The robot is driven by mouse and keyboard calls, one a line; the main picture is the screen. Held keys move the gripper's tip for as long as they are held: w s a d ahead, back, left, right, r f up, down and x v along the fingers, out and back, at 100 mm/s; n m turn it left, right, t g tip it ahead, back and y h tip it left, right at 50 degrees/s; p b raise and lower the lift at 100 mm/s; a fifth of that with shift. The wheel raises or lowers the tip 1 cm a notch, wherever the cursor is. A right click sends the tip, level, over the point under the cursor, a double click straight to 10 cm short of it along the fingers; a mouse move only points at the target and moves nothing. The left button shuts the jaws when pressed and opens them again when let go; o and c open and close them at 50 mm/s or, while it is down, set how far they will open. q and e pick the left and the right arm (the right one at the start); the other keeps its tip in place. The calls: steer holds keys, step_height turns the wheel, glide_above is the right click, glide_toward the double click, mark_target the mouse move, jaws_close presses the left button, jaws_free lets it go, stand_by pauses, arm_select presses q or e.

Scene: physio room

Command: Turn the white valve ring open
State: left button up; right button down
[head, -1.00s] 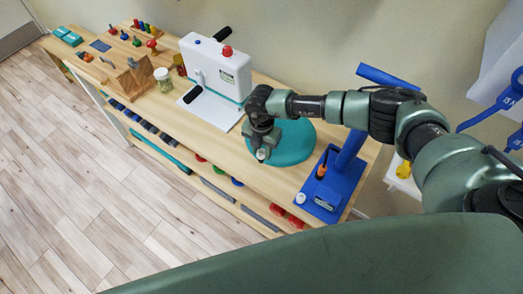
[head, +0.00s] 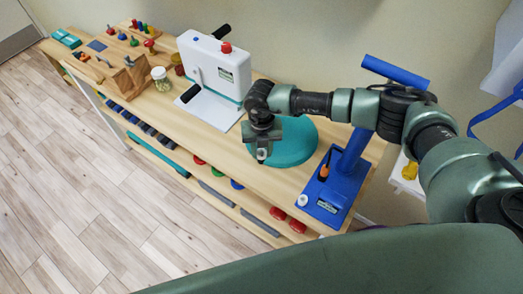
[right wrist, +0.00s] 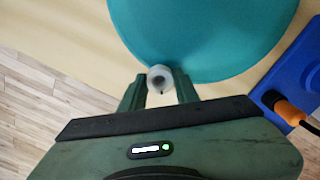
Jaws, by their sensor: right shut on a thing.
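The white valve ring (right wrist: 160,78) is a small round pale ring at the edge of a teal disc-shaped cushion (right wrist: 200,30). In the right wrist view it sits between the fingertips of my right gripper (right wrist: 160,87), which is shut on it. In the head view the right gripper (head: 262,152) points down at the front-left edge of the teal cushion (head: 295,143), and the ring is a small pale spot (head: 262,154) at its tips. How far the ring is turned cannot be told. My left gripper is not in view.
A blue stand (head: 337,188) with an orange-handled tool is close right of the cushion. A white device (head: 213,70) stands on the wooden bench (head: 222,140) to the left, with a lidded jar (head: 161,79) beyond. Lower shelves hold weights. The floor in front is clear.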

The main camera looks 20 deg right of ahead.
steer(key=shift+w+r, duration=0.1)
steer(key=c, duration=1)
jaws_free()
steer(key=shift+c, duration=0.2)
